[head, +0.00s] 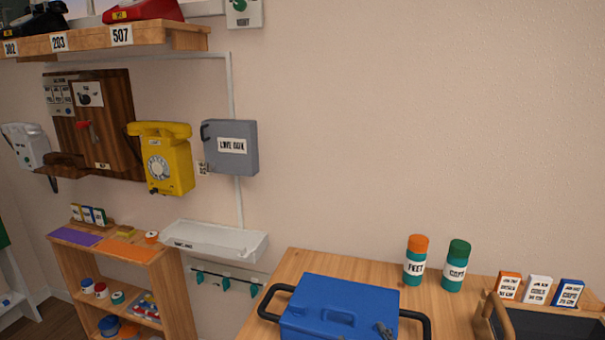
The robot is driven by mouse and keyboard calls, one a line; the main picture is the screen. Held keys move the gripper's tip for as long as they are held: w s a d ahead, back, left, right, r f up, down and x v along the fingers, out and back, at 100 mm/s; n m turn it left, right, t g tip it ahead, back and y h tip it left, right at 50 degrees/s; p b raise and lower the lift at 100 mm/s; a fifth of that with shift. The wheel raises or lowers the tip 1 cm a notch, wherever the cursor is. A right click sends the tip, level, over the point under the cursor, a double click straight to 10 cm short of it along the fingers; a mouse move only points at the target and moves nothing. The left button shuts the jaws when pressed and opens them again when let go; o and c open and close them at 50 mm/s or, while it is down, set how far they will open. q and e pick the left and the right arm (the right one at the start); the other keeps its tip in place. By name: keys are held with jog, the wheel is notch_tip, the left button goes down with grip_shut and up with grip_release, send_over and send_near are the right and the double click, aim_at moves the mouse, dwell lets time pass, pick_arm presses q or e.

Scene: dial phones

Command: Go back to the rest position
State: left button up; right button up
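Neither of my grippers nor my arms shows in the head view, so what they hold cannot be seen. A yellow dial phone (166,160) hangs on the wall beside a dark wooden board (118,115). A pale grey phone (28,146) hangs at the far left. A red phone (145,11) and a black phone (36,20) stand on the upper shelf (180,39), partly cut off by the top edge.
A wooden table (290,264) at the lower right bears a blue case (340,303), two labelled canisters (415,260) and small boxes (538,290). A grey line box (230,147) and white tray (215,240) are on the wall. A low shelf unit (180,290) stands left.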

jog(key=s+d+f+m+g+h, duration=0.1)
jog(key=s+d+f+g, duration=0.25)
jog(key=s+f, duration=0.4)
jog(key=s+d+f+m+g, duration=0.15)
jog(key=s+f+g, duration=0.3)
jog(key=s, duration=0.55)
jog(key=s+d+f+g+h, duration=0.1)
jog(key=s+d+f+g, duration=0.4)
jog(key=s, duration=0.4)
notch_tip(320, 180, down, 28)
jog(key=s+a, duration=0.1)
jog(key=s, duration=0.1)
jog(key=s+d+f+g, duration=0.2)
jog(key=s+f, duration=1.3)
jog(key=s, duration=0.1)
jog(key=shift+s+d, duration=0.2)
jog(key=shift+d, duration=0.15)
jog(key=shift+f, duration=0.1)
